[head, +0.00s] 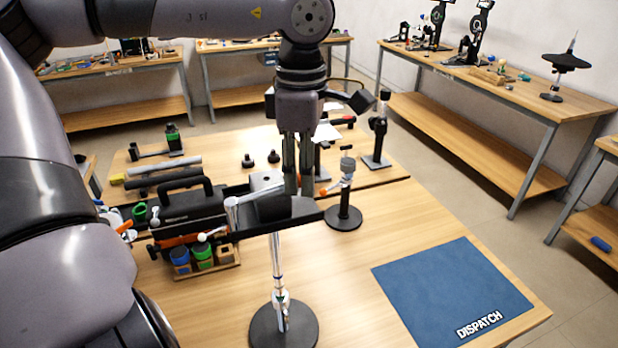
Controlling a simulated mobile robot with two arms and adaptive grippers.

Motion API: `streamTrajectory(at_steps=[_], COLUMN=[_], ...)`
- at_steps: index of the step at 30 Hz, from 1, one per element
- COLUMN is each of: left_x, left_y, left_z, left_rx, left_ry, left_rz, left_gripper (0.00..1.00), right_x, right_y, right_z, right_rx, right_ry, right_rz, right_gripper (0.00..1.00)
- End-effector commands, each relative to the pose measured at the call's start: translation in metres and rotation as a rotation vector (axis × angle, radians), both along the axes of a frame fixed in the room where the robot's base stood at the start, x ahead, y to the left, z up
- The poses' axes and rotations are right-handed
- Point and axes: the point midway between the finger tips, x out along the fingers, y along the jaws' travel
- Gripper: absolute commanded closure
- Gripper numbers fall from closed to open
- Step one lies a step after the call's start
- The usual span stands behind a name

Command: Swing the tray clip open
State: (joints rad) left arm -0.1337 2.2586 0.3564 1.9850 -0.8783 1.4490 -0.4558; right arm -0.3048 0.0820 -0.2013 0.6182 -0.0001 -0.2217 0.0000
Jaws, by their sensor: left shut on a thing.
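A black tray (306,209) sits on top of a slim silver pole, which stands upright on a round black base (284,330). A pale grey bar-like part, which looks like the tray clip (252,195), lies across the tray's top toward its left. My left gripper (298,190) points down at the tray's far edge, right of this bar. Its fingers are close together and shut on a part there, apparently the clip. The fingertips and the grip itself are hard to make out. My right gripper is not in view.
A black handled case (185,205) stands left of the tray, with a wooden rack of cups (207,264) before it. A small round-based stand (344,216) is close on the right. A blue DISPATCH mat (445,285) lies at the front right. Table between is clear.

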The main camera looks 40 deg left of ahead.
Motion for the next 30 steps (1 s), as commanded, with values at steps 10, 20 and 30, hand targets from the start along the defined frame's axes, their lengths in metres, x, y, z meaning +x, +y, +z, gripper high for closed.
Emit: streamTrajectory(at_steps=[10,20,30], left_x=[-0.008,-0.019,-0.020], left_y=[-0.019,-0.040,-0.042], left_z=[0.002,0.002,0.002], left_rx=[0.003,0.001,-0.001], left_ry=[-0.010,-0.007,-0.006], left_rz=[-0.005,-0.002,-0.001], left_gripper=[1.00,1.00,1.00], right_x=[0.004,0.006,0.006], right_y=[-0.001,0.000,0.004], right_z=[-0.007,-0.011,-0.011], right_rx=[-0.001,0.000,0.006], right_ry=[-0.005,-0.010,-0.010], right_rz=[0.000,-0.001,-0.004], right_gripper=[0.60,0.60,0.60])
